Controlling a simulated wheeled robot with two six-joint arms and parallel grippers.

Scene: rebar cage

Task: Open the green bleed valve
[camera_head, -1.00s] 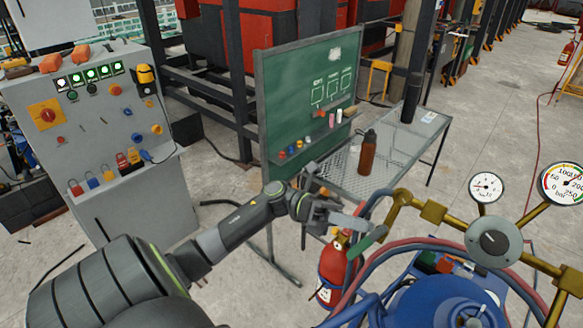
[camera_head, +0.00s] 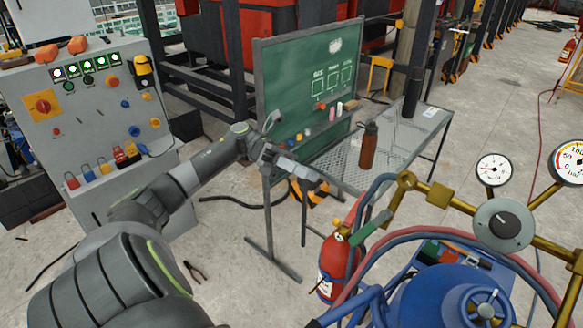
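The green bleed valve lever (camera_head: 371,229) is at the lower middle. It slants down to the left from the brass pipework (camera_head: 440,196) on the right. My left arm comes in from the left and its gripper (camera_head: 305,174) is in the air, up and left of the green lever and apart from it. Its fingers point right and overlap in this view, so their gap does not show clearly. Nothing can be seen held in it. My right gripper is not in view.
Two gauges (camera_head: 493,170) and a round grey knob (camera_head: 504,225) sit on the pipework. Red and blue hoses, a blue cylinder (camera_head: 440,298) and a red extinguisher (camera_head: 335,268) are close below. A mesh table (camera_head: 405,150), a green board (camera_head: 290,95) and a control panel (camera_head: 85,120) stand behind.

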